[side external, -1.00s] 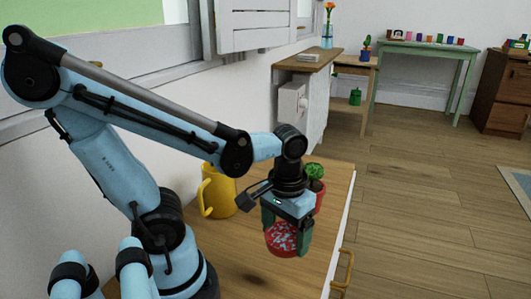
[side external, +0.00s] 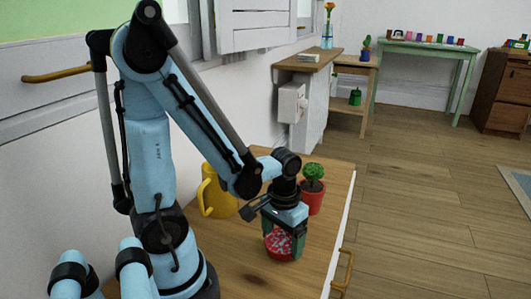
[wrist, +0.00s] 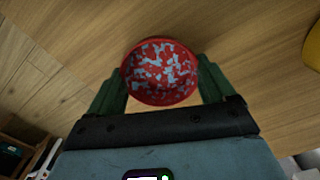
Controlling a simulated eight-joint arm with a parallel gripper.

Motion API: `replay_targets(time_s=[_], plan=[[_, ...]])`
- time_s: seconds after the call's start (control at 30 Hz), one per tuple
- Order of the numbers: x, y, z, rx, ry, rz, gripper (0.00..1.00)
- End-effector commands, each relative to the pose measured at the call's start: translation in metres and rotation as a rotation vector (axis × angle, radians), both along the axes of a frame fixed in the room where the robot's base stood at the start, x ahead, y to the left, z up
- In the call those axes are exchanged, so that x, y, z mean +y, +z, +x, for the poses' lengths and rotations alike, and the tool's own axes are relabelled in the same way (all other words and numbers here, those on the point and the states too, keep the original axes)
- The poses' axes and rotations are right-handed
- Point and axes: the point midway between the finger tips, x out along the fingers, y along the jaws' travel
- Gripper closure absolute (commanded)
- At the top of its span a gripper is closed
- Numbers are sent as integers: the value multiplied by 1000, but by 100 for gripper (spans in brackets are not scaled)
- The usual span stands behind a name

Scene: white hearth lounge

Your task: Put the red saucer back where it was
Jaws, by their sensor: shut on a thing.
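The red saucer (side external: 277,246) is a small round red dish with a grey-speckled inside. My gripper (side external: 284,248) is shut on it, with one green finger at each side. In the wrist view the saucer (wrist: 160,72) sits between the fingertips of my gripper (wrist: 162,82), its speckled inside facing the camera. It is over the wooden tabletop (side external: 233,250). A dark shadow lies on the wood just to its lower left; the exact gap to the wood is hard to tell.
A yellow mug (side external: 218,192) stands behind and left of my gripper. A green plant in a red pot (side external: 313,193) stands close behind it on the right. The tabletop's front edge (side external: 343,228) is to the right. Bare wood lies left of the saucer.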

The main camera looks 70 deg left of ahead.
Motion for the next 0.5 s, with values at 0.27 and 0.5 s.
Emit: replay_targets(time_s=[0.27, 0.5], plan=[[0, -3, 0, 0, 0, 0, 49], [0, -7, 0, 0, 0, 0, 49]])
